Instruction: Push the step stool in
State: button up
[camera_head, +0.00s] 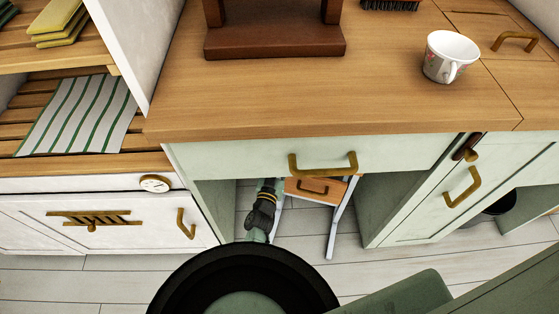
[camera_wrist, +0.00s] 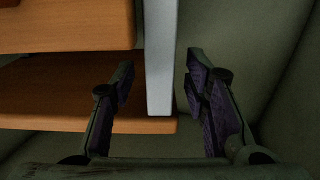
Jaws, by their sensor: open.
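The step stool (camera_head: 330,190) stands in the open bay under the counter, partly hidden by the drawer front. It has orange wooden steps and pale grey legs. My gripper (camera_head: 268,187) reaches into the bay on the stool's left side. In the wrist view, my gripper (camera_wrist: 158,68) is open, with its two dark fingers apart. A grey stool leg (camera_wrist: 161,60) shows between the fingers, a little beyond them; I cannot tell whether they touch it. Two wooden steps (camera_wrist: 65,27) lie to the left of the leg.
The green drawer front (camera_head: 310,158) with a brass handle overhangs the bay. Cabinet panels (camera_head: 390,205) close it in on both sides. A white cup (camera_head: 450,58) and a brown wooden stand (camera_head: 275,40) are on the counter. The tiled floor (camera_head: 390,265) in front is partly clear.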

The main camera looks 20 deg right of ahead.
grip_shut()
dwell(0.4)
dwell(0.6)
